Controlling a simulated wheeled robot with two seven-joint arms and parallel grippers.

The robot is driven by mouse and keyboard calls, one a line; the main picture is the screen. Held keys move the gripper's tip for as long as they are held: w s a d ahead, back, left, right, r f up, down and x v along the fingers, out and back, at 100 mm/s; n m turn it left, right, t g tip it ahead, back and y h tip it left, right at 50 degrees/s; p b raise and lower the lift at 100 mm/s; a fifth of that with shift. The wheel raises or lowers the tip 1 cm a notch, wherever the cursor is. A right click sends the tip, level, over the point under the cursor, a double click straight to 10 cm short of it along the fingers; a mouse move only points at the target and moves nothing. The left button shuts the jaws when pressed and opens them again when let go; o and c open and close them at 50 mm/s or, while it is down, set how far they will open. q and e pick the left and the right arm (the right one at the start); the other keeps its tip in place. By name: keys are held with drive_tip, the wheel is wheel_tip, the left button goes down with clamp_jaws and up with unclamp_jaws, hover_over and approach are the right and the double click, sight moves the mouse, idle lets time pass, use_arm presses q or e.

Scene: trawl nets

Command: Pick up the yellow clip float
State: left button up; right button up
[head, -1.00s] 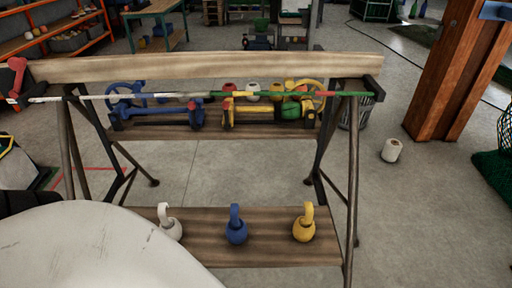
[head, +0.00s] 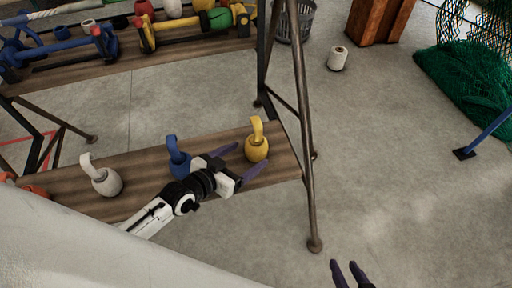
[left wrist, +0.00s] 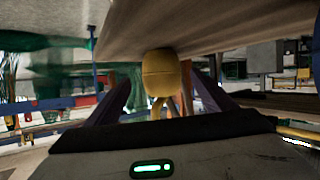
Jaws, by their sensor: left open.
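The yellow clip float (head: 256,149) stands upright on the low wooden shelf (head: 140,197), near its right end, with its loop on top. My left gripper (head: 240,161) is open, and its two purple fingers point at the float from the left. In the left wrist view the float (left wrist: 161,72) appears upside down between the spread fingers (left wrist: 162,92), with no clear contact. My right gripper (head: 346,266) shows only its fingertips at the bottom edge, apart and empty.
A blue clip float (head: 178,160) stands close behind my left gripper. A white one (head: 104,180) and an orange one (head: 33,191) stand further left. A metal trestle leg (head: 303,120) rises beside the shelf's right end.

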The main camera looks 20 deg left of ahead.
sight(255, 149)
use_arm(q)
drive_tip(key=shift+b+x, duration=0.55)
drive_tip(key=shift+x, duration=2.25)
drive_tip(key=shift+r, duration=0.1)
drive_tip(key=c, duration=1.2)
